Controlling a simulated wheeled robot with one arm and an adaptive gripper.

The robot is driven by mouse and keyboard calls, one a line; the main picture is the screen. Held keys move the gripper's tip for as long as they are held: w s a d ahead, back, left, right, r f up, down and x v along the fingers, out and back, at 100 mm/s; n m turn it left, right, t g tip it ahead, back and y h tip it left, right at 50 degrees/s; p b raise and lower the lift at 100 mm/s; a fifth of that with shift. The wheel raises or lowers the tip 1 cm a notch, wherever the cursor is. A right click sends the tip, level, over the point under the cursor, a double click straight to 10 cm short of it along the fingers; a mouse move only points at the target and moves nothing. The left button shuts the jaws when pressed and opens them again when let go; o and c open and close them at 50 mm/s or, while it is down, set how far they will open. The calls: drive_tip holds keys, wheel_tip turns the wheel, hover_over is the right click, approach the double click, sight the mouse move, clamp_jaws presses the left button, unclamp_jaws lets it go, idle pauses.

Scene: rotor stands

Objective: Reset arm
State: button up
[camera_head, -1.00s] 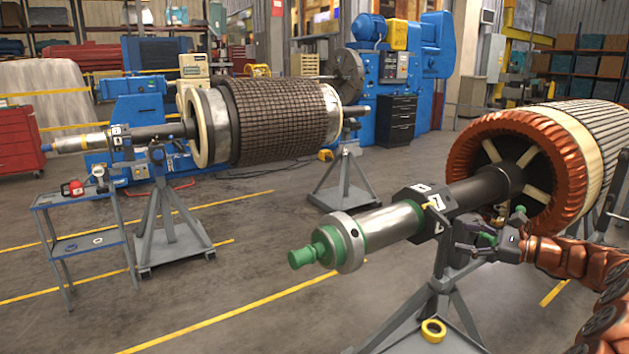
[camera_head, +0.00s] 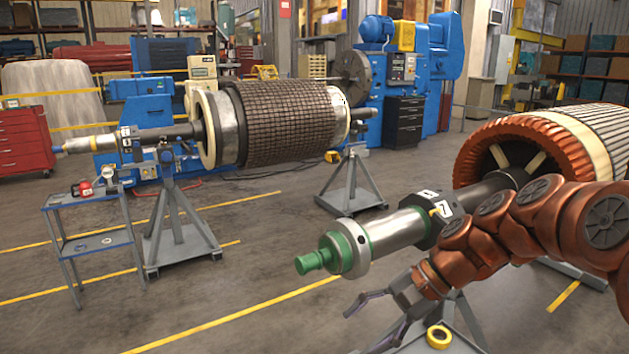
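My copper-coloured arm (camera_head: 500,235) reaches in from the right and crosses in front of the near rotor (camera_head: 470,165), hiding part of its shaft and stand. My gripper (camera_head: 357,332) hangs low in front of the near stand, below the green-ended shaft (camera_head: 385,228). Its two grey fingers are spread apart and point left, with nothing seen between them. The gripper shows apart from the shaft.
The near stand (camera_head: 455,310) bears a yellow tape roll (camera_head: 438,336) on its base, close to my gripper. A second rotor (camera_head: 275,125) rests on stands further back. A small blue cart (camera_head: 92,245) stands left. Open floor lies between.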

drive_tip(key=s+d+f+n+h, duration=0.2)
drive_tip(key=s+d+h, duration=0.1)
drive_tip(key=s, duration=0.5)
drive_tip(key=s+d+f+n+g+h+p, duration=0.1)
drive_tip(key=s+d+f+n+h, duration=0.2)
drive_tip(key=s, duration=0.5)
drive_tip(key=s+d+f+n+h, duration=0.2)
drive_tip(key=s+d+h, duration=0.1)
drive_tip(key=s, duration=0.5)
drive_tip(key=shift+f+n, duration=0.2)
drive_tip(key=shift+n, duration=0.1)
drive_tip(key=shift+s, duration=0.1)
